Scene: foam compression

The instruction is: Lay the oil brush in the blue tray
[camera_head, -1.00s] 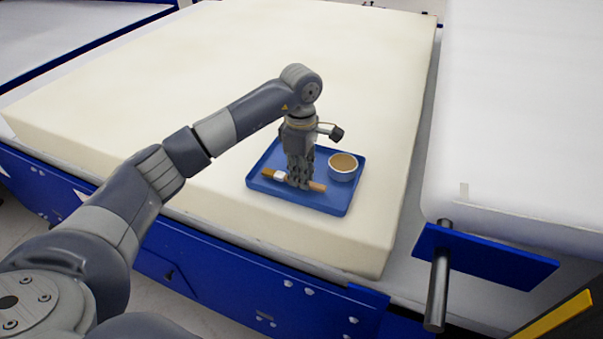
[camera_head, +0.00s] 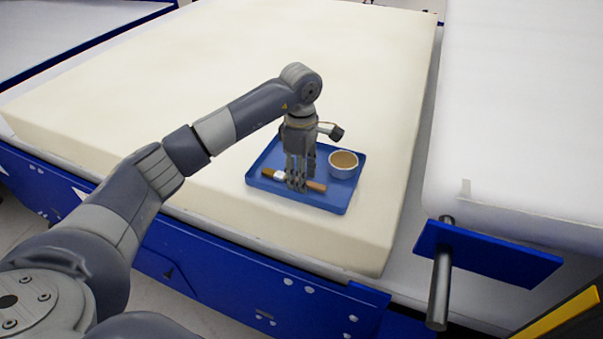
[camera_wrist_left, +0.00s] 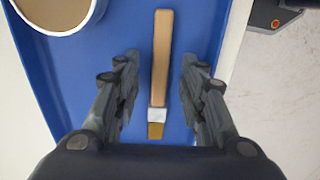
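The oil brush (camera_head: 315,186) has a brown wooden handle, a white-silver ferrule and tan bristles. It lies in the blue tray (camera_head: 333,203), near the tray's front side. In the left wrist view the brush (camera_wrist_left: 161,62) lies lengthwise on the tray floor (camera_wrist_left: 100,75). My left gripper (camera_head: 297,186) points down over the brush. In the wrist view its fingers (camera_wrist_left: 160,115) are apart on either side of the brush, with blue gaps between. The gripper is open and holds nothing. My right gripper is not in view.
A white cup with tan contents (camera_head: 343,165) stands in the tray's right part, also in the wrist view (camera_wrist_left: 58,12). The tray sits on a thick cream foam block (camera_head: 200,90). A metal post with a blue plate (camera_head: 490,256) stands at the right.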

